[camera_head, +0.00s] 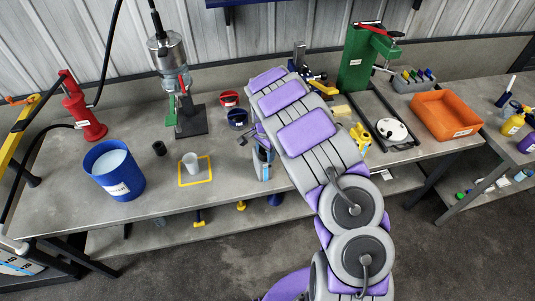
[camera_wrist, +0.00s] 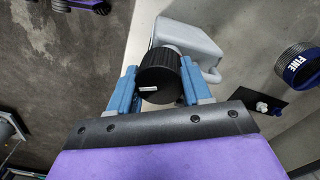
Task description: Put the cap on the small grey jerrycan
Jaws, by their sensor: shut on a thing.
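My gripper (camera_wrist: 158,72) has its two blue fingers on either side of a black ribbed cap (camera_wrist: 156,86) and is shut on it. The small grey jerrycan (camera_wrist: 188,38) shows directly beyond the cap in the wrist view, with its handle at the right. The cap overlaps the jerrycan's neck in this view; I cannot tell whether it is seated or only close to it.
A dark tub marked FINE (camera_wrist: 300,68) is right of the jerrycan; a red tub (camera_head: 229,98) stands behind it. A grey cup (camera_head: 190,162) stands in a yellow square. A blue bucket (camera_head: 113,170) is farther left. An orange tray (camera_head: 446,115) is at the right.

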